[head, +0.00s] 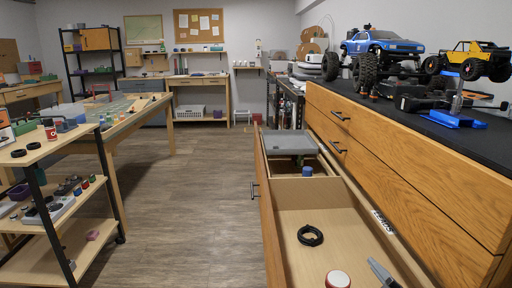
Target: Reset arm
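Neither of my arms nor grippers shows in the head view. A long wooden drawer (265,200) stands pulled out from the cabinet (400,150) on the right. In it lie a black coiled cable (310,235), a round red-and-white item (338,279), a grey tool (382,272) at the lower right and a blue cylinder (307,171) near the divider. A grey tray or lid (289,142) covers part of the far compartment.
A blue RC truck (382,44) and a yellow one (468,57) stand on the black cabinet top. A shelf cart (50,160) with jars is on the left, a workbench (135,117) behind it. The wooden floor (190,190) between is clear.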

